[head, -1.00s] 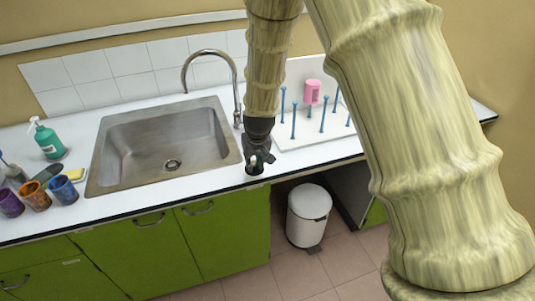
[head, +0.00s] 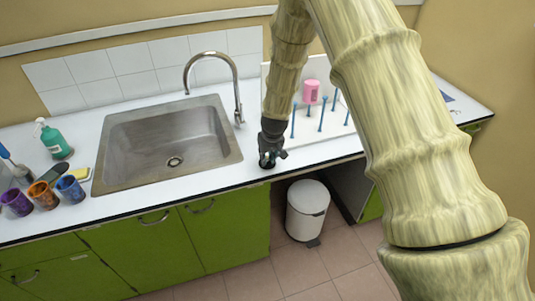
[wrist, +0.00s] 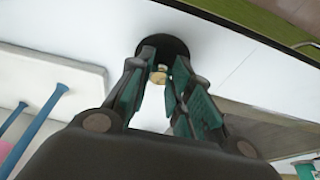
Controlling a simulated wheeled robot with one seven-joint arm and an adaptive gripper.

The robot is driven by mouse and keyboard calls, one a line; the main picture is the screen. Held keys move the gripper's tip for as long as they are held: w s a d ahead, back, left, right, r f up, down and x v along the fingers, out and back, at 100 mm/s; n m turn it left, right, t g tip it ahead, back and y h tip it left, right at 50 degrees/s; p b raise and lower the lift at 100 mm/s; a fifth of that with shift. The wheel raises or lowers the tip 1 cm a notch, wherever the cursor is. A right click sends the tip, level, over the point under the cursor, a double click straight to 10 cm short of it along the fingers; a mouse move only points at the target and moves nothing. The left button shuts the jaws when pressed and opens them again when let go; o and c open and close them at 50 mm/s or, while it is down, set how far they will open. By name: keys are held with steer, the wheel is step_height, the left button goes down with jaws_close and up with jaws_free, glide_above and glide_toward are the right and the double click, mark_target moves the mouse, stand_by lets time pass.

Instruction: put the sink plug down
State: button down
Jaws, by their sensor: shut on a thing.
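The sink plug is a dark round disc (wrist: 168,42) with a small pale brass knob, seen between the fingers in the wrist view. My gripper (wrist: 161,75) is shut on the knob, a finger on each side. In the head view my gripper (head: 268,160) points down over the white counter, right of the sink and near the front edge. There the plug is mostly hidden by the fingers. It is at or just above the counter; I cannot tell whether it touches.
The steel sink (head: 165,145) lies to the left, with its tap (head: 238,90) behind. A white peg rack (head: 322,128) with blue pegs and a pink container (head: 311,91) stands close on the right. Cups (head: 43,195) and a green bottle (head: 55,140) are far left. A bin (head: 307,210) stands below.

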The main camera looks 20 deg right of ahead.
steer(key=shift+f, duration=0.2)
steer(key=c, duration=1.3)
jaws_free()
steer(key=shift+r, duration=0.25)
steer(key=b+v, duration=0.4)
steer(key=v, duration=0.7)
steer(key=shift+s+r, duration=0.25)
steer(key=shift+r, duration=0.1)
steer(key=s+d+f+g+h, duration=0.1)
steer(key=s+f, duration=0.8)
steer(key=f, duration=0.3)
steer(key=s+d+f+g, duration=0.1)
steer(key=s+f, duration=0.9)
steer(key=f, duration=0.1)
steer(key=s+a+f, duration=0.1)
steer(key=s+f, duration=0.4)
steer(key=s, duration=0.7)
steer(key=s+a+f+g, duration=0.1)
steer(key=s+f, duration=0.3)
steer(key=s, duration=0.9)
steer(key=shift+s+f+m+y, duration=0.3)
steer(key=shift+f+m+y, duration=0.1)
steer(key=shift+a, duration=0.15)
